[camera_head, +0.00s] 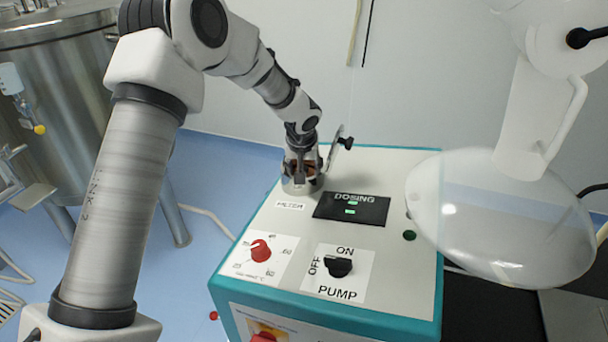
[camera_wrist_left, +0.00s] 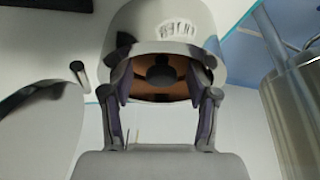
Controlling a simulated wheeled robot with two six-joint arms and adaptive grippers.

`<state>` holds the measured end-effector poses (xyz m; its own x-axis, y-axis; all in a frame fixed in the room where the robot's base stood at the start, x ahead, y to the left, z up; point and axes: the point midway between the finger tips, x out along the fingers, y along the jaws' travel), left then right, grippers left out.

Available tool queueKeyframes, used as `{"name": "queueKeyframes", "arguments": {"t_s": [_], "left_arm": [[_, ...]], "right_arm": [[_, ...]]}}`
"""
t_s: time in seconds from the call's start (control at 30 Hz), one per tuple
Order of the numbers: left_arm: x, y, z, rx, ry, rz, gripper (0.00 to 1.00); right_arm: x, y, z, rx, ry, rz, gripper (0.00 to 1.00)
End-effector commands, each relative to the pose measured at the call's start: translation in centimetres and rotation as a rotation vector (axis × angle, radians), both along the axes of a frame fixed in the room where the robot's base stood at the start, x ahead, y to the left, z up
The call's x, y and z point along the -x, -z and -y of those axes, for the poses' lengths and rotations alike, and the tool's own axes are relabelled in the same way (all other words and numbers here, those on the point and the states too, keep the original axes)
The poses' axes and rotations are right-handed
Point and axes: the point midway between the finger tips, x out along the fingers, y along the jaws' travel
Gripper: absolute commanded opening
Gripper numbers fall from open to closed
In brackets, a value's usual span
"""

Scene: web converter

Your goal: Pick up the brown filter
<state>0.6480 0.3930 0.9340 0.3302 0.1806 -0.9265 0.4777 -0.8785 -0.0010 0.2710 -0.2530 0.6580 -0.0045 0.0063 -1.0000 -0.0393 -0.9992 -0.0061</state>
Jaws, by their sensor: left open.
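The brown filter (camera_wrist_left: 178,94) sits inside the round metal filter housing (camera_head: 290,187) at the back left of the machine top. In the left wrist view it shows as a brown disc with a black knob in the middle. In the head view most of it is hidden behind my left gripper (camera_head: 303,175). My left gripper points down over the housing. Its fingers are open, one on each side of the knob, in the left wrist view (camera_wrist_left: 160,92). I cannot tell whether they touch the filter. My right gripper is in neither view.
The housing's grey lid (camera_head: 333,148) stands open beside my gripper. The teal-and-white machine (camera_head: 385,262) carries a dosing display (camera_head: 352,208), a red dial (camera_head: 261,250) and a pump switch (camera_head: 338,266). A large translucent vessel (camera_head: 500,225) stands at right, a steel tank (camera_head: 60,100) at left.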

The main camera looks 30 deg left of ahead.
Motion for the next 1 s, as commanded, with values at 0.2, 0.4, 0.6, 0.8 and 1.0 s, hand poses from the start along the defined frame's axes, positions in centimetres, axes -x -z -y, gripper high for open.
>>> {"name": "queueKeyframes", "arguments": {"t_s": [0.2,0.4,0.6,0.8,1.0], "left_arm": [[-0.1,0.1,0.0,0.000,0.000,0.002,0.56],[-0.1,0.1,0.0,0.000,0.000,0.001,0.00],[0.0,0.1,0.0,0.000,0.001,0.000,0.00],[-0.1,-1.1,0.0,-0.002,0.001,0.002,0.00],[-0.2,-5.9,0.0,-0.002,0.000,0.006,0.00]], "right_arm": [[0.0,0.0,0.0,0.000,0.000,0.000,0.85],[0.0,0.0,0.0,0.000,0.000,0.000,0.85],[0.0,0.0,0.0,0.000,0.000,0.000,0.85],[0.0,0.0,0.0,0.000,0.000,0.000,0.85],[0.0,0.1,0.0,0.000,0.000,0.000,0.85]]}}
